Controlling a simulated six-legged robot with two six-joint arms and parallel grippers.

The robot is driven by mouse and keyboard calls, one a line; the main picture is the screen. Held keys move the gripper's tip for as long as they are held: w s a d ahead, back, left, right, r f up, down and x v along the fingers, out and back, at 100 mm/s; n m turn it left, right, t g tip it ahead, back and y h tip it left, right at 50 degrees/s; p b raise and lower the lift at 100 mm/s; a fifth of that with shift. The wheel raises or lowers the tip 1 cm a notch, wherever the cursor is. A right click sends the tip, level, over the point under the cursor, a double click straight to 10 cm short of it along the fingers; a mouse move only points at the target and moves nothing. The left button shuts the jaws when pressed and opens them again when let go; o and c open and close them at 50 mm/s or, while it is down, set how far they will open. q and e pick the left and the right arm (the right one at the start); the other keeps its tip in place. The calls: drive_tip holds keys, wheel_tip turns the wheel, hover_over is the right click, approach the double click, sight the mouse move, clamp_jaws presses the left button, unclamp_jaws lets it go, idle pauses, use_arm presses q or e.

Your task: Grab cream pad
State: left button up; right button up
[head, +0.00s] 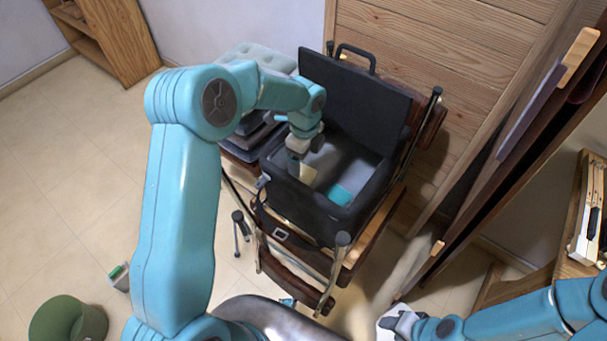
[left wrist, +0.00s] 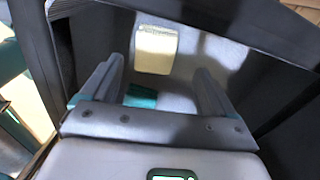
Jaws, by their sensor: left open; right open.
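The cream pad (head: 307,174) lies inside the open black case (head: 302,212), near its left side in the head view. In the left wrist view the cream pad (left wrist: 156,49) shows ahead of and between the fingers. My left gripper (head: 297,166) reaches down into the case, close to the cream pad and partly covering it. In the left wrist view my left gripper (left wrist: 160,85) is open, with nothing between its fingers. My right gripper (head: 392,327) is open at the bottom of the head view, away from the case.
A teal item (head: 341,195) lies in the case; it also shows in the left wrist view (left wrist: 141,96). The case's raised lid (head: 352,98) stands behind. The case rests on a chair (head: 290,271). Stacked cushions (head: 257,58) are at left. A green stool (head: 68,320) is on the floor.

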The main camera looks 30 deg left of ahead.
sight(303, 172)
use_arm(q)
drive_tip(key=f, duration=0.6)
drive_tip(key=shift+s, duration=0.35)
drive_tip(key=shift+r, duration=0.1)
drive_tip(key=c, duration=1)
